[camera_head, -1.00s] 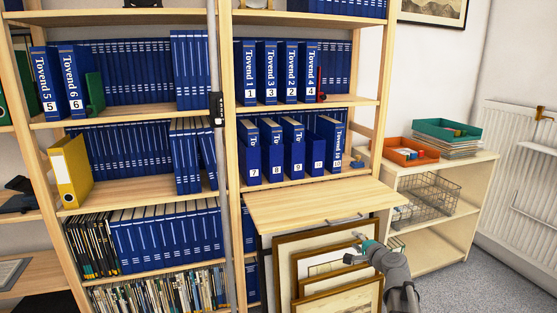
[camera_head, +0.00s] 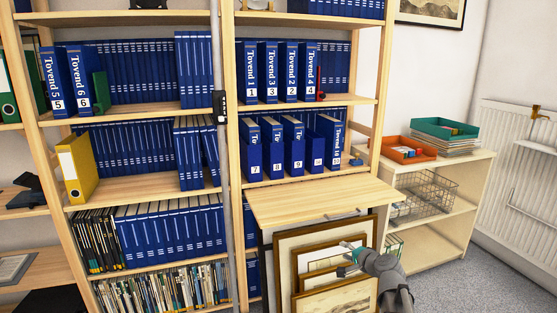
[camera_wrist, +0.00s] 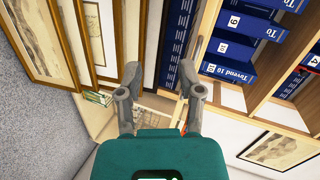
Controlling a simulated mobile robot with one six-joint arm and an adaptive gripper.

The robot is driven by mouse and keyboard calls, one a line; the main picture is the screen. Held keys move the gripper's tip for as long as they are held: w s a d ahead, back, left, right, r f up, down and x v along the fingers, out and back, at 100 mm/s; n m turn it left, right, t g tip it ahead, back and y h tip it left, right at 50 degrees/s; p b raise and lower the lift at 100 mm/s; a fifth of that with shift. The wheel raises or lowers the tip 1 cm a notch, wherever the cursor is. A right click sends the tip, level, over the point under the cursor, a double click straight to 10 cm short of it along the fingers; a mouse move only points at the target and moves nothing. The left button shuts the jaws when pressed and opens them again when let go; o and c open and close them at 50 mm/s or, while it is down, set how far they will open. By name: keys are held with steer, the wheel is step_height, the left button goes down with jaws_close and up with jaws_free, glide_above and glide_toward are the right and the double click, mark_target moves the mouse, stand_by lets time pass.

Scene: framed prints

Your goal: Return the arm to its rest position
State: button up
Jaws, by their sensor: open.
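My gripper (camera_head: 347,258) is at the lower right in the head view, in front of the framed prints (camera_head: 320,240) and below the pull-out wooden board (camera_head: 318,200). In the wrist view my gripper (camera_wrist: 160,85) shows its two grey fingers spread apart with nothing between them. The framed prints (camera_wrist: 45,40) stand at the upper left of that view, apart from the fingers. In the head view my arm covers part of the lower right of the prints.
Bookshelves (camera_head: 235,190) with blue binders fill the left and middle. A low cabinet (camera_head: 450,230) at the right carries an orange tray (camera_head: 408,149), a teal tray (camera_head: 444,129) and a wire basket (camera_head: 425,197). A radiator (camera_head: 515,180) is on the right wall. Grey carpet (camera_head: 450,285) lies clear at the lower right.

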steer(key=s+a+f+n+g+h, duration=0.1)
steer(key=s+a+f+n+g, duration=0.7)
steer(key=s, duration=0.3)
steer(key=s+d+f+n+g+h, duration=0.3)
steer(key=s+f+g+h, duration=0.15)
steer(key=s, duration=0.65)
step_height(320, 180, up, 32)
steer(key=p, duration=3.2)
steer(key=shift+w, duration=0.2)
